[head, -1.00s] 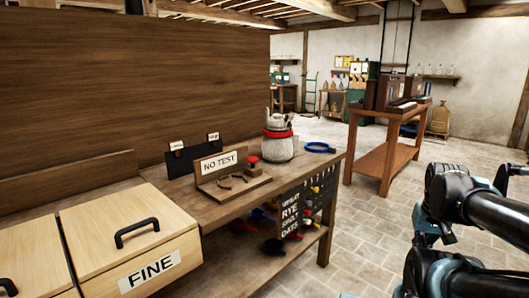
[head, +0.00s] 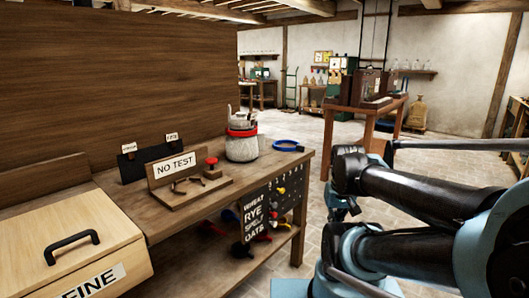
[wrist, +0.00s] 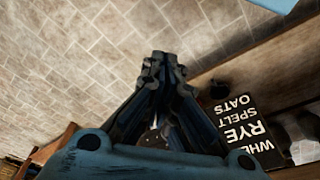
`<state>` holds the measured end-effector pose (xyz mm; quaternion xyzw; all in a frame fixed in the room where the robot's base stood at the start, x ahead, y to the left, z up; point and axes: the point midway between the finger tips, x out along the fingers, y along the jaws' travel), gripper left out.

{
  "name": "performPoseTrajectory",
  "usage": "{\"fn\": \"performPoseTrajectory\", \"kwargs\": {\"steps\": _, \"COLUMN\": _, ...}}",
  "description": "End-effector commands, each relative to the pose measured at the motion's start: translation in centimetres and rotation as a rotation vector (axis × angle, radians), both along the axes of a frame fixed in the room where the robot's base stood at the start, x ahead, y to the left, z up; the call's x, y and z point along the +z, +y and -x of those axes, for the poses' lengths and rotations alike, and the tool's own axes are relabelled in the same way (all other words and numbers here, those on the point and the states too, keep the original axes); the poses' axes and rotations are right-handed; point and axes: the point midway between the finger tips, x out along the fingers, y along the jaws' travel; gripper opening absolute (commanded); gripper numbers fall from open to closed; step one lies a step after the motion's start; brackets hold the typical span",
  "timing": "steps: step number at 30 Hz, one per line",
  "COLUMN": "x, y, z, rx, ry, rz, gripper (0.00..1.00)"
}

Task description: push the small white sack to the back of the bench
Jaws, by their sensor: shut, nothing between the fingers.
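A small whitish, sack-like thing (head: 241,148) with a red band round its top stands upright on the wooden bench (head: 140,213), toward its far right end. Pale, unclear shapes show above the band. I cannot be sure that it is the small white sack; no other sack shows on the bench top. My gripper (wrist: 163,68) is shut and empty in the wrist view, above the tiled floor and beside the bench's dark grain board (wrist: 238,120). In the head view my arm is at the right, clear of the bench things, and the fingertips cannot be made out.
A FINE bin (head: 70,240) is at front left. A wooden table (head: 372,115) stands behind my arm.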

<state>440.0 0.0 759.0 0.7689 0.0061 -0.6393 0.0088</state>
Motion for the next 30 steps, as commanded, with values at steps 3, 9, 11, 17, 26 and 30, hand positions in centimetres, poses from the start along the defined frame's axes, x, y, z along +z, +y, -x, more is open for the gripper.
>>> {"fn": "performPoseTrajectory", "kwargs": {"steps": 3, "x": 0.8, "y": 0.2, "z": 0.5, "rx": -0.023, "ry": -0.012, "rz": -0.015, "gripper": 0.00}}
{"fn": "performPoseTrajectory", "kwargs": {"steps": 9, "x": 3.5, "y": 2.1, "z": -2.4, "rx": -0.188, "ry": -0.002, "rz": -0.116, "gripper": 0.00}}
{"fn": "performPoseTrajectory", "kwargs": {"steps": 11, "x": 4.6, "y": 2.9, "z": -3.8, "rx": -0.265, "ry": 0.006, "rz": -0.164, "gripper": 0.00}}
{"fn": "performPoseTrajectory", "kwargs": {"steps": 17, "x": 8.1, "y": 5.2, "z": -8.8, "rx": -0.535, "ry": 0.050, "rz": -0.323, "gripper": 0.00}}
{"fn": "performPoseTrajectory", "kwargs": {"steps": 26, "x": 12.4, "y": 8.3, "z": -17.4, "rx": -0.933, "ry": 0.171, "rz": -0.548, "gripper": 0.00}}
{"fn": "performPoseTrajectory", "kwargs": {"steps": 30, "x": 13.9, "y": 9.5, "z": -21.7, "rx": -1.115, "ry": 0.249, "rz": -0.642, "gripper": 0.00}}
